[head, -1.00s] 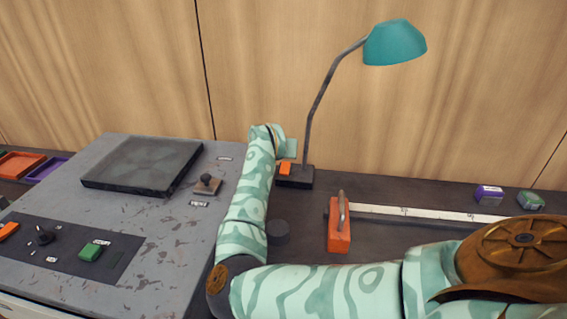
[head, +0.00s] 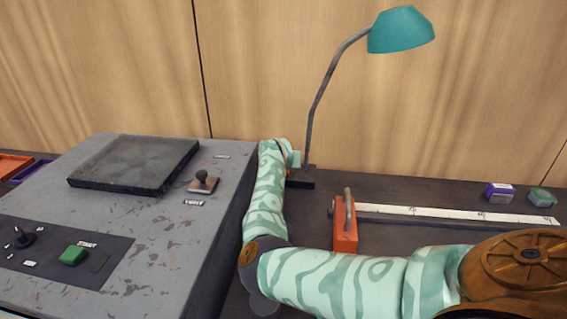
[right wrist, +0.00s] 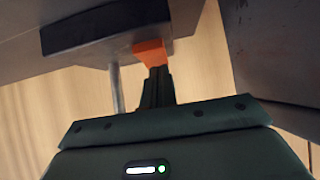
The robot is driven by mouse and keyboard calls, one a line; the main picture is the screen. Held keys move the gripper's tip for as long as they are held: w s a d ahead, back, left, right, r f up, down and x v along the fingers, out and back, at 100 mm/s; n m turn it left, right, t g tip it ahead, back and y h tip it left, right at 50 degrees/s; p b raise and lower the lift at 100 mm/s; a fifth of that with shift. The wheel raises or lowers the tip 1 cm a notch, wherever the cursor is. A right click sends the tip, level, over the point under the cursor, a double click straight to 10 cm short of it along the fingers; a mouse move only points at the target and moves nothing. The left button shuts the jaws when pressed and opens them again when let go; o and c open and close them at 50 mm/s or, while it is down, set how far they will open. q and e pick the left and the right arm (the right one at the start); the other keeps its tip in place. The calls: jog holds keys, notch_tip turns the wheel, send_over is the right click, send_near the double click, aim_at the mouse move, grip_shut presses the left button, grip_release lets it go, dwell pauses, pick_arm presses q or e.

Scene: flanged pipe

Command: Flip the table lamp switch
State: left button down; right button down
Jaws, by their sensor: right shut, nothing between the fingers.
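The table lamp has a teal shade (head: 400,30) on a bent dark stem (head: 322,98). Its dark base (head: 301,180) stands on the bench near the wooden wall. The shade shows no glow. My right arm reaches to the base, and its wrist hides most of the switch in the head view. In the right wrist view the base (right wrist: 90,32) appears at the top with the orange switch (right wrist: 149,53) on its edge. My right gripper (right wrist: 156,72) is shut and empty, its tips at the switch, seemingly touching it. My left gripper is not in view.
A grey machine (head: 225,200) with a green button (head: 73,255) and a knobbed stamp (head: 203,182) stands close left of my arm. An orange block with a metal handle (head: 345,238) and a long ruler (head: 450,213) lie right. Purple (head: 499,193) and green (head: 541,197) boxes sit behind.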

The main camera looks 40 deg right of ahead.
jog(key=shift+d, duration=0.1)
jog(key=shift+f, duration=0.15)
jog(key=shift+w+d, duration=0.1)
jog(key=shift+w, duration=0.1)
jog(key=shift+w+d+r, duration=0.2)
jog(key=shift+w+d, duration=0.15)
jog(key=shift+d, duration=0.15)
dwell(0.3)
